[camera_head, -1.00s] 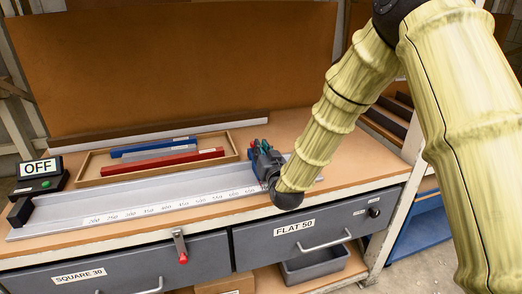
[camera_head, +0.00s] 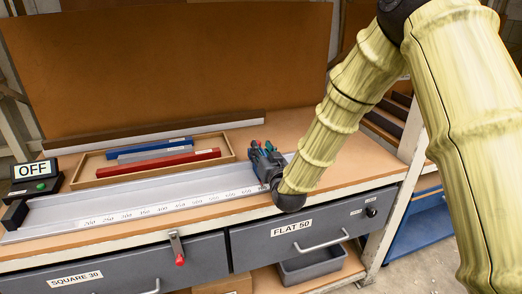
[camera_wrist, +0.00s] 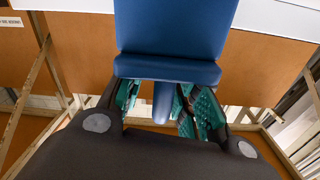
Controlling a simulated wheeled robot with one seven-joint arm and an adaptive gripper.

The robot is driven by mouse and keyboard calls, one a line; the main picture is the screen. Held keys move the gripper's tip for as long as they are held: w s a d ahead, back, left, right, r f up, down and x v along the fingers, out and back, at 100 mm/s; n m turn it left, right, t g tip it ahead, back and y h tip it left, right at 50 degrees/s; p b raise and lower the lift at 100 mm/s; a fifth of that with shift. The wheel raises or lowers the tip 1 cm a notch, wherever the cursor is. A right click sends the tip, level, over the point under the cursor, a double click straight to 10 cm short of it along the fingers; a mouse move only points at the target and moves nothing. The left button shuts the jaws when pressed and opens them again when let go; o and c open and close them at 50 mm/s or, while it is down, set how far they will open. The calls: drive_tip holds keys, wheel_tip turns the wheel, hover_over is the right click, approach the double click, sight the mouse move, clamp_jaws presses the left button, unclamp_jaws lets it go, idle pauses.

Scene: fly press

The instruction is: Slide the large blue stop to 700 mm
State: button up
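The large blue stop (camera_wrist: 172,28) fills the top middle of the wrist view, with a narrow blue stem (camera_wrist: 163,103) below its wide body. My gripper (camera_wrist: 160,108) has its green-padded fingers on either side of this stem. A gap shows between the left finger and the stem; the right finger is close to it, and contact is unclear. In the head view my gripper (camera_head: 266,158) is low over the right part of the grey rail (camera_head: 150,199), just right of the 650 mark. My arm hides the scale beyond, and the stop is hard to separate from my gripper there.
A wooden tray (camera_head: 85,179) behind the rail holds blue, grey and red bars. A box with an OFF display (camera_head: 33,170) stands at the left. A brown board (camera_head: 170,70) closes the back.

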drive_tip(key=v, duration=1.1)
